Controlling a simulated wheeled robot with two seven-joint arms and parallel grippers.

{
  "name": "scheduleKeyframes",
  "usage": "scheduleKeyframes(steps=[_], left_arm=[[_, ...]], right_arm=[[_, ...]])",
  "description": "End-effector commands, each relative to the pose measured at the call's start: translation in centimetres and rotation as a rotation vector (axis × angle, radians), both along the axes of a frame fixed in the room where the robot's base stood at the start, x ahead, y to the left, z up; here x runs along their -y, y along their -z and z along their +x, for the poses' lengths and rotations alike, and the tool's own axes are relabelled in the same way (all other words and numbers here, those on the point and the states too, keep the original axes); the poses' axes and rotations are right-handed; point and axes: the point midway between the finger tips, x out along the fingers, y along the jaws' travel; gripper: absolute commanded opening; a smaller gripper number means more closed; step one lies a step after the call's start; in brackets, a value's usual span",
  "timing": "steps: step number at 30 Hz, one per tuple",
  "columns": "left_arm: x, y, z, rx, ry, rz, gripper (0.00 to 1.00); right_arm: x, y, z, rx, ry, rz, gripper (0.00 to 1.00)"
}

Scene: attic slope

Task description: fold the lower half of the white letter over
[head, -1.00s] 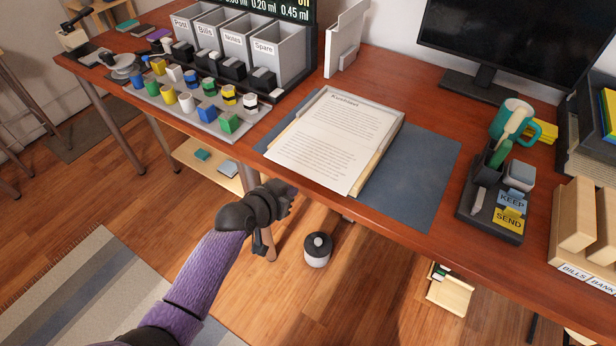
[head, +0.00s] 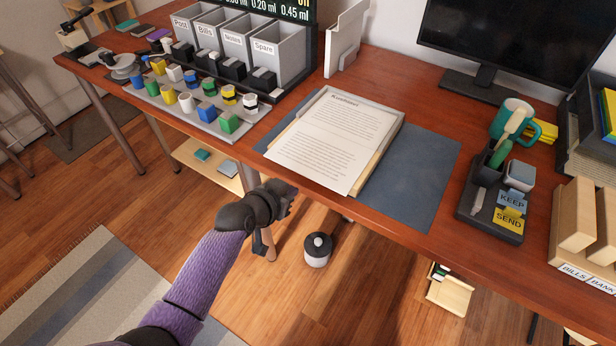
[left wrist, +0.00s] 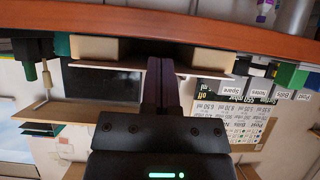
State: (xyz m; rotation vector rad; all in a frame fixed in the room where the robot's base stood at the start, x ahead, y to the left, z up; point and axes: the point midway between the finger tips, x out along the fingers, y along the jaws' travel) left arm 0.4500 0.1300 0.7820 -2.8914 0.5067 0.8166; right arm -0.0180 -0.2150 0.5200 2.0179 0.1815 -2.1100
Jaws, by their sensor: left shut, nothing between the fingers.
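The white letter (head: 330,145) lies flat and unfolded on a stack on the desk, its heading at the far end. Under it are a grey tray or board (head: 396,133) and a tan sheet edge, on a blue-grey desk mat (head: 405,185). The letter's near edge reaches close to the desk's front edge. My left gripper (head: 291,190) is just in front of the desk edge, near the letter's lower left corner and apart from it. Its fingers are shut and empty; they also show in the left wrist view (left wrist: 162,70). The letter is not visible there. My right gripper is in neither view.
Labelled grey bins (head: 283,50) and a tray of coloured blocks (head: 205,115) stand to the left. A pen holder with KEEP and SEND tags (head: 497,195), a teal mug (head: 514,115) and a wooden sorter (head: 585,225) stand right. The mat's right part is bare.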

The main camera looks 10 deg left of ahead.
Motion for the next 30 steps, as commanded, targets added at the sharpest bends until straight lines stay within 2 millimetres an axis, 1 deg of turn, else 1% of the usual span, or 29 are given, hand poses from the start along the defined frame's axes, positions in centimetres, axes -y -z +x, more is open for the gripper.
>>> scheduleKeyframes(steps=[10,16,22,30], left_arm=[[0.8,0.2,2.0,-0.001,0.001,0.001,0.0],[1.3,0.2,3.4,0.0,0.0,-0.001,0.0],[1.7,0.2,4.7,0.0,0.0,0.0,0.0],[1.9,0.0,5.1,0.0,-0.001,-0.001,0.0]], right_arm=[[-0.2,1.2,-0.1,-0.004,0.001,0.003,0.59],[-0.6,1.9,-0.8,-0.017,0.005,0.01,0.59],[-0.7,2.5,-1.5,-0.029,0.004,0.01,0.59],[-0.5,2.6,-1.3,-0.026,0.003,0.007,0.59]])
